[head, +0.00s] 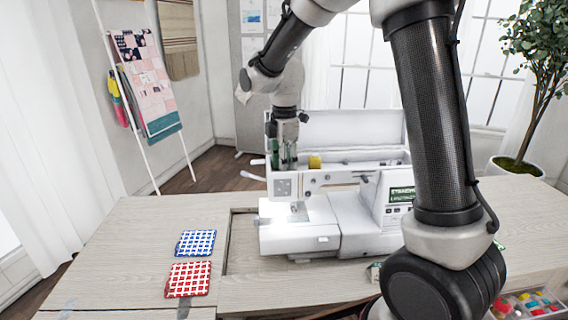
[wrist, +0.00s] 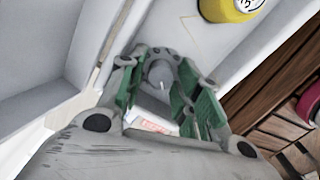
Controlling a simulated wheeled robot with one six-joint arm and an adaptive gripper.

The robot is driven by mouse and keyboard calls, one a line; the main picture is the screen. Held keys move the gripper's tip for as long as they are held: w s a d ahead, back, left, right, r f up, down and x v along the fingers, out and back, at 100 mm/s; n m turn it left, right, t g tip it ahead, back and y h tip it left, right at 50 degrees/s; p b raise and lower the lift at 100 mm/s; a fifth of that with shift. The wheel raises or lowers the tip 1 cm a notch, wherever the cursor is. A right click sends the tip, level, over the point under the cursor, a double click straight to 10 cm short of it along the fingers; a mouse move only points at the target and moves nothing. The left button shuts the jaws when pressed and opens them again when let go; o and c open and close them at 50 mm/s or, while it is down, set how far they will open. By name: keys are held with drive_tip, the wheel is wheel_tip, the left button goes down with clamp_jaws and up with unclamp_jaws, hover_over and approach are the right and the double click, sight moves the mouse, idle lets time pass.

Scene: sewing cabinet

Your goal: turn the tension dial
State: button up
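The white sewing machine (head: 345,222) stands in the table's cutout. Its upper lid is raised, and small controls show along its top. My gripper (head: 284,162) points down at the left end of the machine's top, left of the yellow spool (head: 314,162). In the wrist view my gripper (wrist: 163,68) has its green-padded fingers apart. A round grey part (wrist: 160,73), perhaps the tension dial, shows between the fingertips. I cannot tell whether the fingers touch it. In the head view my gripper hides this spot.
A blue checked cloth (head: 195,243) and a red checked cloth (head: 188,279) lie on the table at left. A tray of colourful items (head: 530,305) is at lower right. A potted plant (head: 515,168) stands at right. The table's left part is mostly clear.

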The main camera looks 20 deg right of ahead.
clamp_jaws()
drive_tip(key=shift+m, duration=0.5)
drive_tip(key=m, duration=0.3)
drive_tip(key=shift+m, duration=2.6)
unclamp_jaws()
